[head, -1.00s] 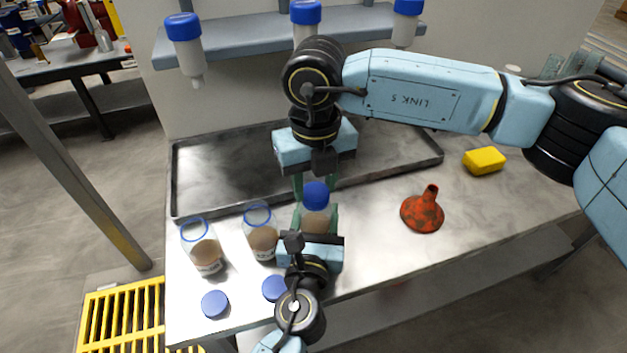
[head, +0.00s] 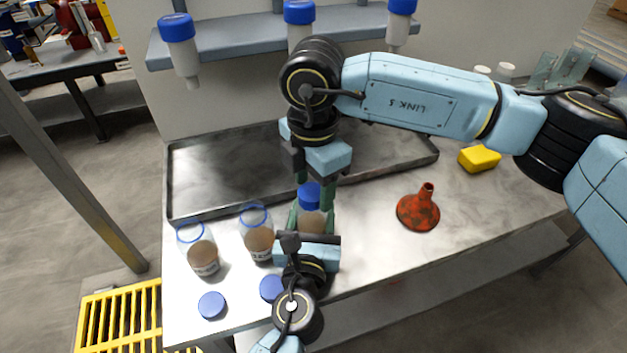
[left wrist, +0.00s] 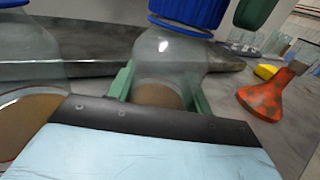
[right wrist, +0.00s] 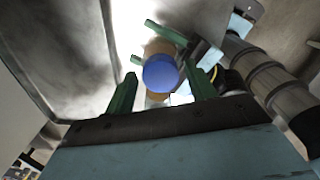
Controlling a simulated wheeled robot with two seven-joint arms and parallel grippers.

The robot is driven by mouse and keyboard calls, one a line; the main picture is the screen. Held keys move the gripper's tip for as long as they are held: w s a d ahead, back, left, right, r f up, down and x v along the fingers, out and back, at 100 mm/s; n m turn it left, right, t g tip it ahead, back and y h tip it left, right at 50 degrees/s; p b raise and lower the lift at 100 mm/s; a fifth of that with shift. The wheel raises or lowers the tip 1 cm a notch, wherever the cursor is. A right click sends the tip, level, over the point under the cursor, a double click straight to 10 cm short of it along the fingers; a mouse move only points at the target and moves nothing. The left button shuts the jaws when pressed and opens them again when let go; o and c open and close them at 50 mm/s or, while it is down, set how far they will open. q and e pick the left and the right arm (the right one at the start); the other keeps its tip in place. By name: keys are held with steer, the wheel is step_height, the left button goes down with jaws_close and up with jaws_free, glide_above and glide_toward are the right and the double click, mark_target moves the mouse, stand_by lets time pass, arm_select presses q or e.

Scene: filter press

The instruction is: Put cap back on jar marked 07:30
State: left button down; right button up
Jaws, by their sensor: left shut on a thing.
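A clear jar (head: 309,224) with brown contents stands at the right end of the jar row. A blue cap (head: 309,193) sits on its mouth; how tightly it is seated I cannot tell. My left gripper (head: 311,216) is shut on this jar, its green fingers on either side in the left wrist view (left wrist: 160,95). My right gripper (head: 315,196) points down over the cap, its fingers apart; in the right wrist view the cap (right wrist: 161,73) shows between and beyond the fingertips. The held jar's label is hidden, so I cannot read its time.
Two open jars (head: 203,258) (head: 258,243) stand to the left, with two loose blue caps (head: 211,305) (head: 270,288) in front. A dark tray (head: 215,208) lies behind. An orange-red funnel (head: 418,212) and yellow block (head: 479,158) are on the right. Capped vessels (head: 180,45) hang from the shelf above.

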steer(key=shift+o, duration=0.8)
step_height(320, 180, up, 12)
arm_select(q)
steer(key=c, duration=0.6)
jaws_free()
steer(key=shift+o, duration=0.2)
